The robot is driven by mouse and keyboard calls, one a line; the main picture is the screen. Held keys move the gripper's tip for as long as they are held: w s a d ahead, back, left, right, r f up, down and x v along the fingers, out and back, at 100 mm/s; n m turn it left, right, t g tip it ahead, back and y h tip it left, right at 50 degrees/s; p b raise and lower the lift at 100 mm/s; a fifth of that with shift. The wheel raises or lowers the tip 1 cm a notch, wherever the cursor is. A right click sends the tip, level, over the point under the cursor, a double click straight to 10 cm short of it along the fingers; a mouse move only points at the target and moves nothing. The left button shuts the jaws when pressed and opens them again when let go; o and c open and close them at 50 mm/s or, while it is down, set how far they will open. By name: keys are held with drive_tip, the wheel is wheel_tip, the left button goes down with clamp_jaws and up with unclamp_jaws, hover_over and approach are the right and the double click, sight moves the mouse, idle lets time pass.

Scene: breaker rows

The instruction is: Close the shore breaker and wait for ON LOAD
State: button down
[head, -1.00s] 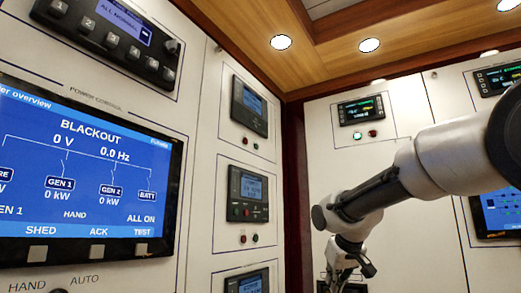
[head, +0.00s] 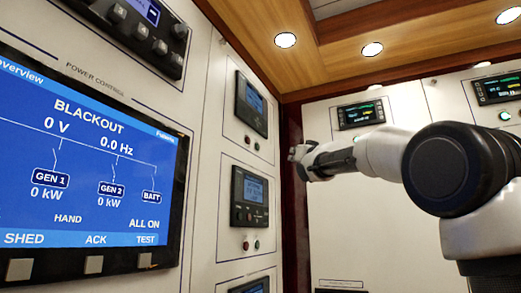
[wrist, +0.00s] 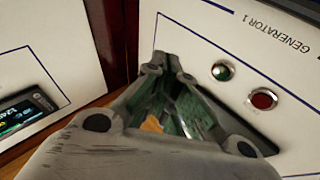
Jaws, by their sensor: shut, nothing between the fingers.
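A large power screen (head: 85,165) on the left panel reads BLACKOUT, 0 V and 0.0 Hz. GEN 1 and GEN 2 show 0 kW, and BATT stands beside them. HAND and ALL ON are written below. The screen's left part is cut off. No shore breaker can be made out in either view. My gripper (head: 295,160) is raised in front of the panel corner in the head view. In the wrist view its fingers (wrist: 170,62) are shut and empty, in front of a panel labelled GENERATOR 1 (wrist: 308,48), seen upside down.
Green (wrist: 222,71) and red (wrist: 262,99) buttons sit on the GENERATOR 1 panel. Two controller units, upper (head: 251,104) and lower (head: 249,197), are on the left wall. Another display (head: 361,114) is on the back wall. SHED, ACK and TEST buttons (head: 145,260) line the screen's lower edge.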

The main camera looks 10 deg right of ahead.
sight(258, 147)
wheel_tip(258, 147, up, 5)
drive_tip(key=s+a+t+y, duration=0.1)
drive_tip(key=s+y, duration=0.1)
drive_tip(key=shift+s+a+t+y, duration=0.25)
drive_tip(key=shift+a+t+y, duration=0.05)
drive_tip(key=shift+a+y, duration=0.1)
drive_tip(key=shift+r, duration=0.1)
drive_tip(key=w+a, duration=0.5)
drive_tip(key=a, duration=0.2)
drive_tip(key=shift+w, duration=0.15)
drive_tip(key=shift+w+a, duration=0.1)
drive_tip(key=shift+a, duration=0.1)
idle(1.1)
drive_tip(key=shift+w+a, duration=0.15)
drive_tip(key=shift+a, duration=0.05)
drive_tip(key=shift+w+a, duration=0.25)
drive_tip(key=shift+a, duration=0.1)
idle(0.8)
drive_tip(key=shift+s+d, duration=0.55)
drive_tip(key=shift+d, duration=0.15)
